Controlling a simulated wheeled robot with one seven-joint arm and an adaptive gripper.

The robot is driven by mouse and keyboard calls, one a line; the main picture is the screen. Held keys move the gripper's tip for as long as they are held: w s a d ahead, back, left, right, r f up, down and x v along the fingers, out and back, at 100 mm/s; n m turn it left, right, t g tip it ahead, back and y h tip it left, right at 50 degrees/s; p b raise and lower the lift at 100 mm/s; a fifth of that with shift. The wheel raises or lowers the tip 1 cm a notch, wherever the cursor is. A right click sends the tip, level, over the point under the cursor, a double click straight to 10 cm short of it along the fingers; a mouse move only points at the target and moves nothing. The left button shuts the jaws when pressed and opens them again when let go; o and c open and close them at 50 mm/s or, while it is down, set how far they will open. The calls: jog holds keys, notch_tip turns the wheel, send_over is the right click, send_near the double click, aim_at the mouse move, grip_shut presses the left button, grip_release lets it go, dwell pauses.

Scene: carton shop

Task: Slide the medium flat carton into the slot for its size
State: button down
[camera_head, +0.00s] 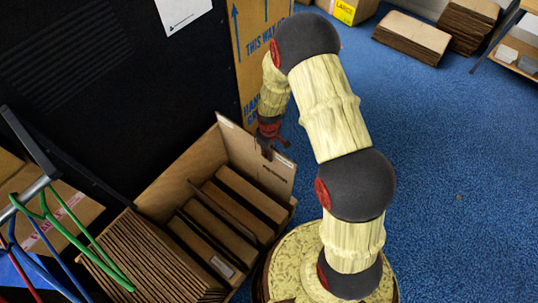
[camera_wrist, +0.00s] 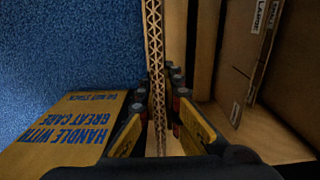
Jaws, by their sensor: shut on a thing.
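My gripper (camera_head: 268,150) is at the top of the tall end panel of an open cardboard box (camera_head: 165,180) in the head view. In the wrist view my gripper (camera_wrist: 160,130) is shut on a flat carton (camera_wrist: 155,50), seen as a narrow corrugated edge running up between the fingers. Its size marking is not visible, and most of its face is hidden. The box has several upright dividers (camera_head: 225,210) with narrow slots between them. Labelled brown panels stand right of the held carton in the wrist view, one with a label reading LARGE (camera_wrist: 260,15).
A stack of corrugated sheets (camera_head: 150,255) fills the box's near left. A black panel (camera_head: 110,80) stands behind it. Flat cartons (camera_head: 410,38) lie at the back right. The blue floor (camera_head: 455,150) is clear at right.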

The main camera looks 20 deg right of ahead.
notch_tip(320, 180, up, 25)
jog(key=p, duration=1.5)
jog(key=shift+f, duration=0.25)
dwell(0.4)
